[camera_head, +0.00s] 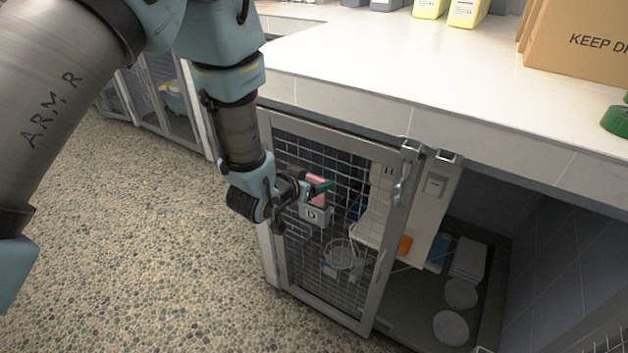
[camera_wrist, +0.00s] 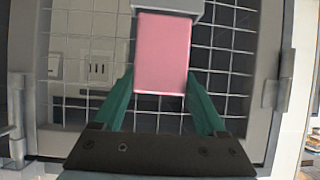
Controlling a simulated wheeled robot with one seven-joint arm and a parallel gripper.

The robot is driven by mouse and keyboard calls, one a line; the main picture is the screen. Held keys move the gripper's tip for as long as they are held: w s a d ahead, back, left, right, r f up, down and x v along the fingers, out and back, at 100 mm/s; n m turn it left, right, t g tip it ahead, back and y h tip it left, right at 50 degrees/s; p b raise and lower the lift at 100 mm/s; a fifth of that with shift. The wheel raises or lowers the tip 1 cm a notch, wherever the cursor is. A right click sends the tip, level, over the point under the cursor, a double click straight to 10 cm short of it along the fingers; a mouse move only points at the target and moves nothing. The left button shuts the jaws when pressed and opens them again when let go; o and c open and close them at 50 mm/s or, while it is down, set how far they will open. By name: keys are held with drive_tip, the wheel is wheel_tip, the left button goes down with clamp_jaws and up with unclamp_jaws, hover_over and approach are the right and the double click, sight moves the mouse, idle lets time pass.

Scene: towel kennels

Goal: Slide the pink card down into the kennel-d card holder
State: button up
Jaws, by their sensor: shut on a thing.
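The pink card (camera_head: 317,200) is at the mesh door of the kennel, with its lower end at the grey card holder (camera_head: 314,215) marked "D". In the wrist view the flat pink card (camera_wrist: 162,50) lies between my two teal fingertips, which grip its side edges. Its far end meets the grey holder (camera_wrist: 166,9) at the top of that view. How deep it sits in the holder is hidden. My gripper (camera_head: 321,187) is shut on the card, just above the holder; the fingers also show in the wrist view (camera_wrist: 161,76).
The kennel door (camera_head: 385,254) has a metal frame and a latch (camera_head: 403,170) at its upper right. The counter (camera_head: 400,75) overhangs above. A cardboard box (camera_head: 578,45) and several bottles stand on it. Open pebbled floor (camera_head: 140,250) lies to the left.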

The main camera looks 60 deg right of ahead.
sight(314, 204)
drive_tip(key=shift+f+b, duration=1.75)
drive_tip(key=shift+f, duration=0.4)
drive_tip(key=o, duration=1.3)
drive_tip(key=shift+c, duration=0.2)
drive_tip(key=b+v, duration=0.1)
drive_tip(key=v, duration=1)
drive_tip(key=shift+w, duration=0.1)
